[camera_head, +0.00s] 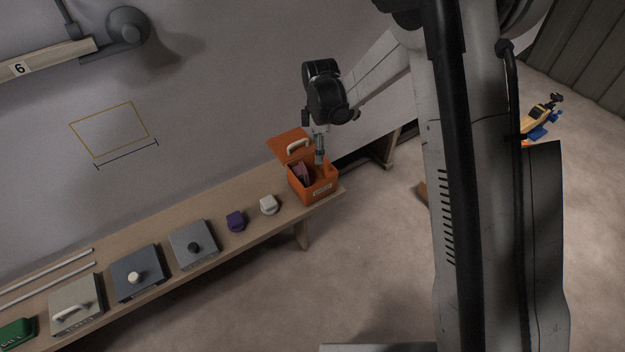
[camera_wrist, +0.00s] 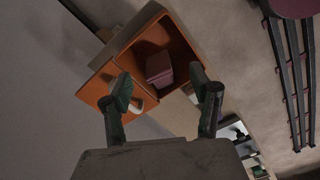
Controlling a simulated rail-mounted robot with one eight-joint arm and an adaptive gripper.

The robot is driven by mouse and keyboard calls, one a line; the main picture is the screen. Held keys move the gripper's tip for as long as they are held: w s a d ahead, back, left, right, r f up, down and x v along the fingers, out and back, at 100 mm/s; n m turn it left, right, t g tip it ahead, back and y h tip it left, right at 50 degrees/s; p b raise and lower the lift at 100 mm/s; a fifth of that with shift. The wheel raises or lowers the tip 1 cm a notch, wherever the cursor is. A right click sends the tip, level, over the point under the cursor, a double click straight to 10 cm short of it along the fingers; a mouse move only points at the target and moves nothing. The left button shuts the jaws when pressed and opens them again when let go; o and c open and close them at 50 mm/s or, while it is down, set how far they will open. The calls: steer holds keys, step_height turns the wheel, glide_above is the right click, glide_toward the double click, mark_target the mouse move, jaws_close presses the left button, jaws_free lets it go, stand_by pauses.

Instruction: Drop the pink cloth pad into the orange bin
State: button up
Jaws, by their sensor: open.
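The orange bin (camera_head: 318,192) stands at the right end of the wooden bench with its lid (camera_head: 283,143) tipped open toward the wall. In the wrist view the bin (camera_wrist: 186,44) opens toward the camera. The pink cloth pad (camera_wrist: 160,70) lies inside the bin, apart from the fingers; part of the pad (camera_head: 303,174) also shows in the head view. My gripper (camera_head: 319,158) is above the bin opening, pointing down. In the wrist view my gripper (camera_wrist: 164,90) has its two fingers spread wide with nothing between them.
A white pad (camera_head: 269,205) and a purple pad (camera_head: 236,221) sit on the bench (camera_head: 215,207) left of the bin. Further left are grey lidded boxes (camera_head: 194,243) and a green object (camera_head: 16,333). The bin lid's pale handle (camera_head: 298,146) is close to my gripper.

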step_height(320, 180, up, 12)
steer(key=shift+f, duration=0.15)
stand_by(0.4)
steer(key=s+d+r+m+t, duration=0.3)
steer(key=s+d+r+m, duration=0.7)
steer(key=s+r, duration=0.35)
steer(key=s+d+m+t, duration=0.2)
steer(key=s+d+m, duration=0.2)
steer(key=s, duration=0.4)
steer(key=s+d+m+t, duration=0.2)
steer(key=s+d+m, duration=0.2)
steer(key=s, duration=0.4)
steer(key=shift+s+d+m, duration=0.3)
steer(key=shift+d+m, duration=0.1)
steer(key=shift+d, duration=0.2)
